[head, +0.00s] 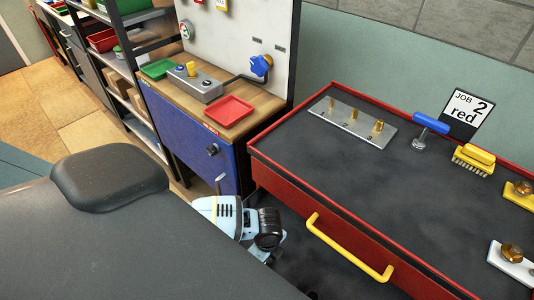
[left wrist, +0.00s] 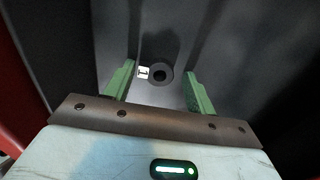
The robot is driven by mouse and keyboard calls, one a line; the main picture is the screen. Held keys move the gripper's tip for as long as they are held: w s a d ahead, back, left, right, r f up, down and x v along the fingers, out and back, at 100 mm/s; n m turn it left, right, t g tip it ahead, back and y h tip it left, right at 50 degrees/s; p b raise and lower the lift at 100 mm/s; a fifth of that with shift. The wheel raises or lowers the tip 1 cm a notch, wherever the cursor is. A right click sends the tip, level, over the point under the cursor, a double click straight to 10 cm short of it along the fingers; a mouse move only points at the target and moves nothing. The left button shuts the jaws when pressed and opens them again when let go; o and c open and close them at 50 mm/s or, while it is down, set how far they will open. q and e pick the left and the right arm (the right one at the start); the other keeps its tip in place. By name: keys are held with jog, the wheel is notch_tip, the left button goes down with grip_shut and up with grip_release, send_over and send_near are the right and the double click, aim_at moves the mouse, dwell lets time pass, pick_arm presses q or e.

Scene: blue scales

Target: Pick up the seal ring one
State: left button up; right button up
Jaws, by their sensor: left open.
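A dark round ring (left wrist: 160,75) with a black centre lies on a dark grey surface in the left wrist view. A small white label (left wrist: 144,72) marked 1 is just to its left. My left gripper (left wrist: 160,71) is open, its two green fingers on either side of the ring and label, with nothing held. I cannot tell how far the fingertips are above the ring. In the head view, my left wrist (head: 228,215) is low beside the red cabinet, and its fingers are hidden. My right gripper is not in view.
The red cabinet's black top (head: 330,155) holds a metal plate with brass pegs (head: 350,122), a blue-handled tool (head: 430,125) and a yellow brush (head: 474,158). A yellow handle (head: 345,250) juts from its front. A bench with a red tray (head: 229,111) stands behind.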

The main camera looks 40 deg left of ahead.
pick_arm(q)
jog(key=c, duration=0.8)
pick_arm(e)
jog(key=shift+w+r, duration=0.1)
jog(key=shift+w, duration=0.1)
